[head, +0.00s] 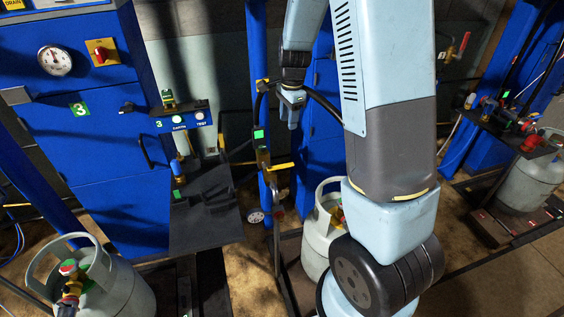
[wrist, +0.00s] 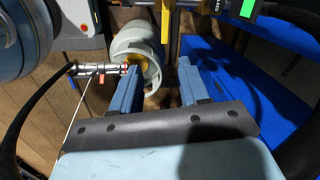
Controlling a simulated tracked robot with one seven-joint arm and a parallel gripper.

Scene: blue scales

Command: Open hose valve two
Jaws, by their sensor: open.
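A yellow lever (head: 281,166) juts right from a valve fitting on the blue post (head: 264,195), left of my arm in the head view. I take it for the hose valve, but I cannot read a number two there. A yellow bar, likely the same lever, shows at the top of the wrist view (wrist: 165,20), ahead of my fingers. My gripper (head: 291,122) hangs above and slightly right of the lever in the head view. In the wrist view, its two blue fingers (wrist: 160,82) are apart, with nothing held between them.
A grey gas cylinder (head: 315,238) stands below, partly hidden by my arm; it also shows beyond my fingers (wrist: 138,55). A black hose (head: 325,105) curves near my gripper. A blue cabinet marked 3 (head: 100,150), a dark shelf (head: 205,215) and another cylinder (head: 120,290) stand left.

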